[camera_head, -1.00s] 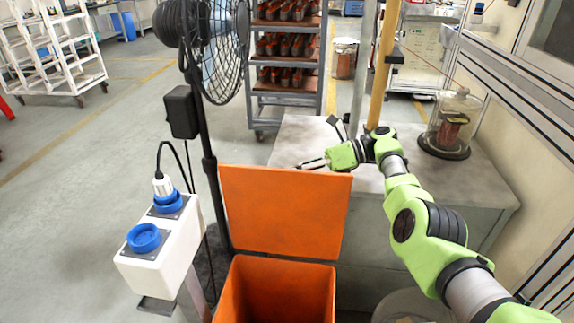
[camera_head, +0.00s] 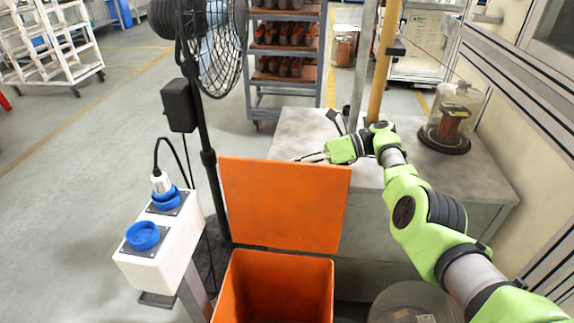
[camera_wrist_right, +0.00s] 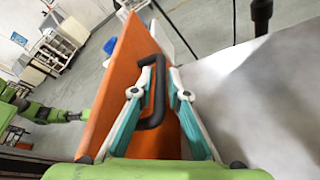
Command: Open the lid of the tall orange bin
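The tall orange bin (camera_head: 273,292) stands at the bottom middle of the head view, its mouth uncovered. Its orange lid (camera_head: 284,205) stands raised at the back edge, tilted steeply up. My right gripper (camera_head: 313,158) is just behind the lid's upper edge in the head view, its fingertips partly hidden. In the right wrist view, the lid (camera_wrist_right: 120,75) has a black handle (camera_wrist_right: 158,92) between the two fingers of my right gripper (camera_wrist_right: 160,98). The fingers are spread, with gaps beside the handle. My left gripper cannot be made out in either view.
A grey table (camera_head: 300,128) stands behind the lid, with a glass jar (camera_head: 455,110) on it and a yellow pole (camera_head: 384,70) rising there. A fan (camera_head: 217,45) and a white socket box (camera_head: 165,238) stand left of the bin.

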